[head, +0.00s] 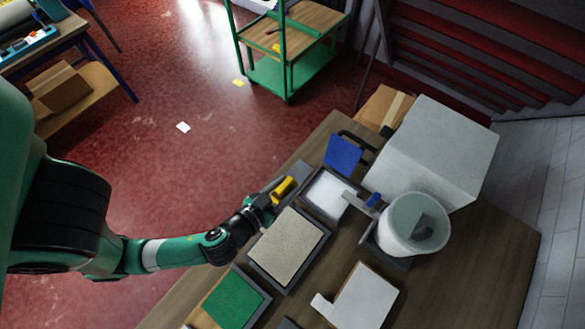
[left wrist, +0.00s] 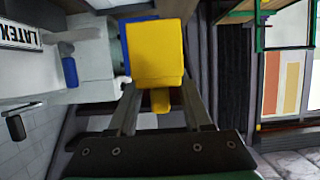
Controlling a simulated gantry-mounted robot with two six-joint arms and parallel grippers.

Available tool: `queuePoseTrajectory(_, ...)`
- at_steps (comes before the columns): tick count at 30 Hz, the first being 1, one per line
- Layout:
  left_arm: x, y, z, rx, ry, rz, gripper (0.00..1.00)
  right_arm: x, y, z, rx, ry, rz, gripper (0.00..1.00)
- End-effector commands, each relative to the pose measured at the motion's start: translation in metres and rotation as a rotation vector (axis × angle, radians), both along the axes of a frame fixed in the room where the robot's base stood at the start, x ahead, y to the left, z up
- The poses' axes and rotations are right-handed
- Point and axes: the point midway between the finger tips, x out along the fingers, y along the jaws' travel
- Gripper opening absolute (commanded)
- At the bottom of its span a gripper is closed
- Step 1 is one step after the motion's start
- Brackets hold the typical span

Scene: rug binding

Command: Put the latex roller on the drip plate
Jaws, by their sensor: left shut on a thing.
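My left gripper (head: 268,203) is shut on a yellow tool, which looks like the latex roller (head: 284,188). In the left wrist view its wide yellow head (left wrist: 156,52) sticks out beyond the fingers (left wrist: 160,108), with a narrower yellow part between them. In the head view it is over the left edge of the workbench, beside a tray with a beige pad. A narrow grey plate (head: 296,171) shows just past the roller; it may be the drip plate, but I cannot tell for sure. My right gripper is not in view.
On the bench (head: 470,270) are a tray with a white surface (head: 328,194), a beige pad (head: 290,243), a green pad (head: 232,301), a white bucket (head: 402,228), a blue panel (head: 343,152) and a large grey box (head: 432,140). The bench's right side is clear.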

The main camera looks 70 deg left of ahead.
Motion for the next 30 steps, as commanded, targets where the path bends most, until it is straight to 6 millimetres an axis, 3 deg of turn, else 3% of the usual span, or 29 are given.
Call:
queuePoseTrajectory(7,0.009,0.013,-0.005,0.000,0.001,0.007,0.00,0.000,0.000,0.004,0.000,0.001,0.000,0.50)
queuePoseTrajectory(14,0.039,0.057,-0.025,0.000,-0.001,0.013,0.00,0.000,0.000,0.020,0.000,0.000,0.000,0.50)
queuePoseTrajectory(17,0.056,0.081,-0.036,0.000,-0.004,0.014,0.00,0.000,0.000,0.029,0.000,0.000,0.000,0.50)
queuePoseTrajectory(18,0.061,0.085,-0.054,0.000,-0.001,0.008,0.00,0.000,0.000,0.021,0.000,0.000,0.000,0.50)
queuePoseTrajectory(21,0.072,0.098,-0.075,0.001,-0.002,0.005,0.00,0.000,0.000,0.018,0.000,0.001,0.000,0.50)
queuePoseTrajectory(25,0.080,0.108,-0.092,0.002,-0.002,0.002,0.00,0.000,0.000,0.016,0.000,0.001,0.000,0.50)
queuePoseTrajectory(30,0.082,0.110,-0.096,0.003,-0.003,0.000,0.00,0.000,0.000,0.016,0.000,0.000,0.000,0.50)
